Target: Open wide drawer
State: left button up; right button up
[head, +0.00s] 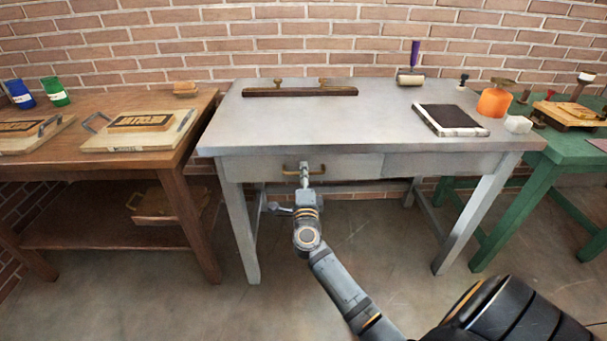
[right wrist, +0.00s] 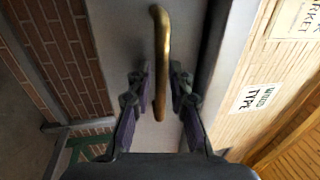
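The wide drawer (head: 350,167) is in the front of the grey table, left of a narrower panel. Its front looks flush with the table in the head view. Its brass bar handle (head: 292,172) also shows in the right wrist view (right wrist: 161,60). My right gripper (head: 304,172) is at the handle. In the right wrist view its fingers (right wrist: 158,92) are apart, one on either side of the handle's lower end, with gaps between fingers and bar. Contact is not visible. My left gripper is not in view.
The grey table (head: 300,125) bears a dark bar (head: 300,92), a roller (head: 411,76), a black slab (head: 450,117) and an orange container (head: 494,102). A wooden table (head: 180,158) stands left and a green table (head: 560,155) right. The floor in front is clear.

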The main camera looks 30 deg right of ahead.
jog(key=shift+c, duration=0.3)
grip_shut()
